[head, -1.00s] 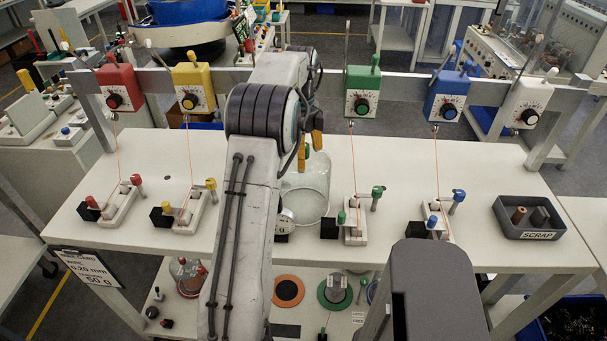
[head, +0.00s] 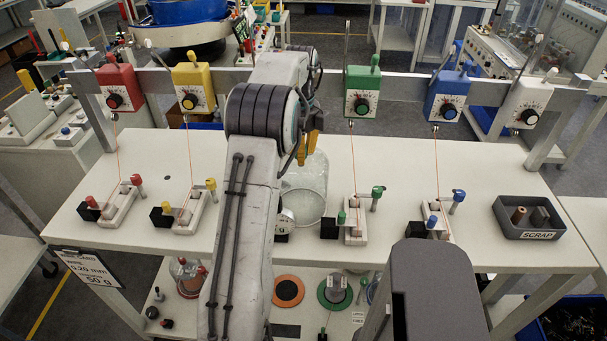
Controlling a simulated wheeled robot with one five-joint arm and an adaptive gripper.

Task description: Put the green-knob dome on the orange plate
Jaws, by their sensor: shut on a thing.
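A clear glass dome (head: 308,188) shows over the white bench top, partly behind my arm. My gripper (head: 307,148), with yellow fingers, is at the top of the dome and shut on it. The knob is hidden by the fingers, so I cannot see its colour. I cannot tell whether the dome's rim touches the bench. The orange plate (head: 289,292) lies on the lower shelf, with a dark centre and nothing seen on it.
A red-knobbed glass dome (head: 188,275) stands on the shelf at left. Wire fixtures (head: 355,232) line the bench under coloured dial boxes (head: 362,92). A scrap tray (head: 533,214) is at right. The bench edge overhangs the shelf.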

